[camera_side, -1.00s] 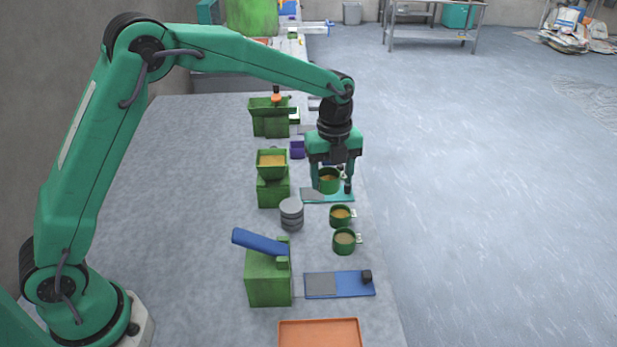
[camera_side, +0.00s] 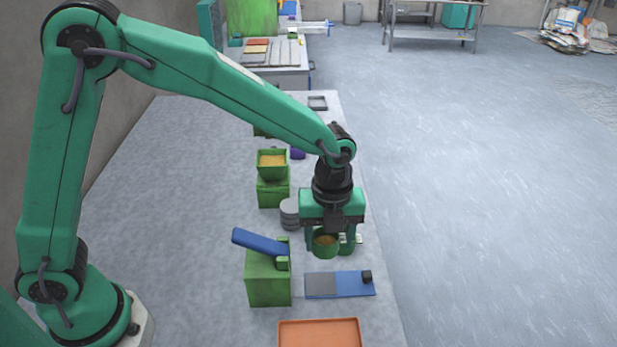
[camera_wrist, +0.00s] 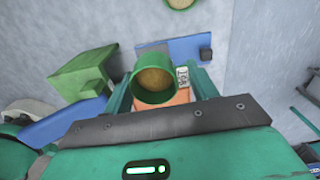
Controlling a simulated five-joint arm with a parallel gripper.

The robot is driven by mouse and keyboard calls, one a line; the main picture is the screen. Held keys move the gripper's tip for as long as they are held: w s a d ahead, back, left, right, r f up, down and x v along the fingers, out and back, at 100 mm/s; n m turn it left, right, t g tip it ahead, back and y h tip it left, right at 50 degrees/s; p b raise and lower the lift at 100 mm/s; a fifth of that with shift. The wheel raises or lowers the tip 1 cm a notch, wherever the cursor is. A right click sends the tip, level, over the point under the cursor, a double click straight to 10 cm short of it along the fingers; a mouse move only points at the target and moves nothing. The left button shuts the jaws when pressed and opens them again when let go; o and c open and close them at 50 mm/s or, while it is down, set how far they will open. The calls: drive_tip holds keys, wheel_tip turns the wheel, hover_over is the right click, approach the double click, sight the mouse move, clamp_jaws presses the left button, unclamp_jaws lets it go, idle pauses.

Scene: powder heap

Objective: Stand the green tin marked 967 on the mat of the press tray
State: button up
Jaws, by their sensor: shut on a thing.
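My gripper (camera_side: 332,242) is shut on a green tin (camera_side: 325,244) with brown powder in it. The tin is held roughly upright above the table, behind the press tray (camera_side: 355,284). In the wrist view the tin (camera_wrist: 153,80) sits between the fingers, with a white tag (camera_wrist: 183,77) beside it whose marking I cannot read surely. The press tray is blue, with a grey mat (camera_side: 320,285) on its left part and a black knob (camera_side: 367,276) on its right. The mat looks bare in the side view; the wrist view shows the tray (camera_wrist: 182,48) too.
The green press (camera_side: 268,278) with its raised blue lever (camera_side: 260,242) stands left of the tray. An orange tray (camera_side: 320,333) lies in front. Another green tin (camera_side: 347,245) is partly hidden behind my gripper. Grey discs (camera_side: 290,213) are stacked to its left.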

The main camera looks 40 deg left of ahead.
sight(323, 284)
drive_tip(key=shift+s+d+f, duration=0.15)
drive_tip(key=shift+s+d, duration=0.1)
drive_tip(key=shift+s, duration=0.3)
drive_tip(key=shift+s+d+f, duration=0.1)
drive_tip(key=shift+s+d, duration=0.1)
drive_tip(key=shift+s, duration=0.35)
drive_tip(key=shift+f, duration=0.15)
drive_tip(key=shift+f, duration=3.1)
drive_tip(key=shift+f, duration=0.5)
drive_tip(key=o, duration=1.5)
drive_tip(key=shift+r, duration=0.15)
